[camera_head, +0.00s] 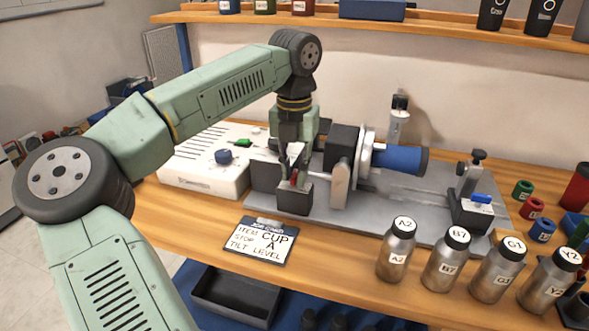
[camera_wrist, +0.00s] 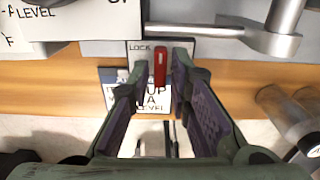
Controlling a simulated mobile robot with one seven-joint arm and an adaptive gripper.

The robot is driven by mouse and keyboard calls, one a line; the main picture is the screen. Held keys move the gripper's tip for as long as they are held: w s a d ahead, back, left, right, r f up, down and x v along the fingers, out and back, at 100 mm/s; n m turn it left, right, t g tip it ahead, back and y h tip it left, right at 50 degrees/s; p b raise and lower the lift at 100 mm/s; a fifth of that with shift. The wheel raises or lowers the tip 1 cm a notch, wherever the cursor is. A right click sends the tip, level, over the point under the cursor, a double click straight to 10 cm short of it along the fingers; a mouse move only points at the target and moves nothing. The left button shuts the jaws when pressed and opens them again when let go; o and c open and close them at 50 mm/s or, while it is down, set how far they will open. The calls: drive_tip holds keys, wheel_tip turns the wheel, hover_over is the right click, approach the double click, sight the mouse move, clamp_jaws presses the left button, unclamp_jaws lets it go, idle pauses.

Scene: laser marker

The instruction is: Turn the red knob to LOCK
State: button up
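The red knob (camera_wrist: 160,67) is an upright narrow bar on a small pale plate (camera_wrist: 133,46) in the wrist view. The word LOCK is printed on the plate to the left of the knob's top. The plate's right part is hidden by a finger. My gripper (camera_wrist: 158,74) is open, with one finger on each side of the knob and a visible gap on both sides. In the head view the knob (camera_head: 293,179) is a small red patch on the front block of the grey machine, partly hidden by my gripper (camera_head: 296,160).
The grey machine (camera_head: 385,212) carries a blue cylinder (camera_head: 400,159) to the right. A note card (camera_head: 261,241) lies in front. Several labelled metal bottles (camera_head: 396,252) stand at the front right. A white control box (camera_head: 205,180) sits to the left. A metal rod (camera_wrist: 200,31) lies close beyond the fingers.

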wheel_tip(320, 180, up, 12)
idle(0.6)
drive_tip(key=shift+r, duration=0.15)
wheel_tip(320, 180, up, 7)
drive_tip(key=p, duration=0.8)
hover_over(294, 175)
drive_tip(key=shift+s, duration=0.1)
